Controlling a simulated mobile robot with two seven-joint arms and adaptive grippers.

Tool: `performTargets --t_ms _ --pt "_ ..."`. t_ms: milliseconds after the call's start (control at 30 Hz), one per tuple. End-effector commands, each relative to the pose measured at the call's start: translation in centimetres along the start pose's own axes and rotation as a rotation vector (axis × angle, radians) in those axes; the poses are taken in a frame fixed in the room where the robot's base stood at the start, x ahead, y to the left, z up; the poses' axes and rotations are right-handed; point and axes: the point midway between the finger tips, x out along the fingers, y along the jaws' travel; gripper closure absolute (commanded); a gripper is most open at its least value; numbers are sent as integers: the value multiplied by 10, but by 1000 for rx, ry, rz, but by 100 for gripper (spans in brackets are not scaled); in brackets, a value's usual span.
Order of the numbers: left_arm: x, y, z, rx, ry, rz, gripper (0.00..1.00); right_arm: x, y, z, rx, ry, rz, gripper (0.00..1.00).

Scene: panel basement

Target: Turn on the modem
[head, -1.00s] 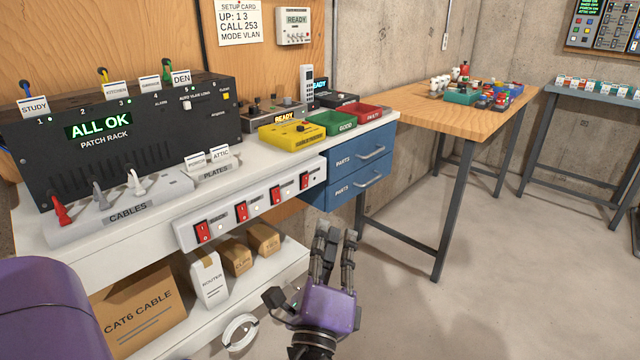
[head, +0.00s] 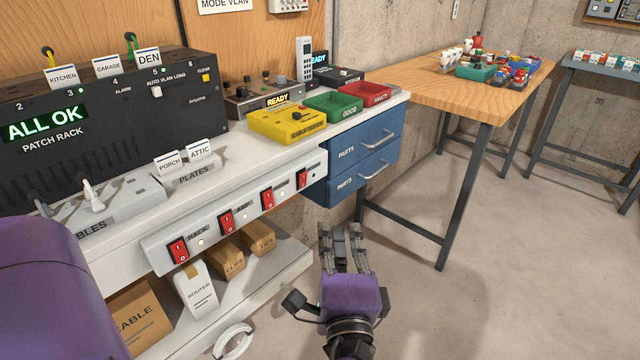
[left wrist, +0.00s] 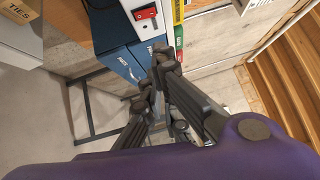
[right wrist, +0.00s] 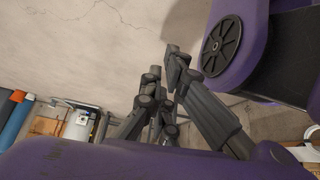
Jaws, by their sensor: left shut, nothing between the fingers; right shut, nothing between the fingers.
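No modem label is readable. A white power strip (head: 213,238) runs along the bench front, with several red rocker switches, including a near one (head: 178,250) and a far one (head: 302,178). The far end of the strip, with one red switch (left wrist: 146,13), shows in the left wrist view. My left gripper (head: 340,230) is shut and empty, in front of the bench, below and right of the strip, touching nothing. My right gripper (right wrist: 163,72) is shut and empty in the right wrist view, outside the head view.
The patch rack (head: 110,105) reads ALL OK. A yellow box (head: 287,124), green bin (head: 335,106) and red bin (head: 368,93) stand on the bench. Blue drawers (head: 365,152) stick out at its right end. Floor at right is clear.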

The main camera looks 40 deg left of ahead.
Motion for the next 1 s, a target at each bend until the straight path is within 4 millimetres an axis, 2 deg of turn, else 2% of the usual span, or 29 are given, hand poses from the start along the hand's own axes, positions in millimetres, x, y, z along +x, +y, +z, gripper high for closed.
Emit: performTargets --t_ms 200,333,467,600,800,1000 --pt "2 -1 0 0 0 -1 100 -1 1 1 -2 -2 1 100" --pt "13 -3 0 -1 0 -3 100 -6 1 -6 -4 4 1 100" --pt "36 -6 0 -1 0 -5 100 -15 1 -18 -9 18 0 100" --pt "67 -8 -1 0 1 -8 100 -23 -1 -34 -16 38 -3 100" --pt "107 -5 2 0 -1 -4 100 -31 -1 -44 -18 50 -3 100" --pt "124 -4 22 0 0 -3 100 -40 2 -54 -19 65 1 100"
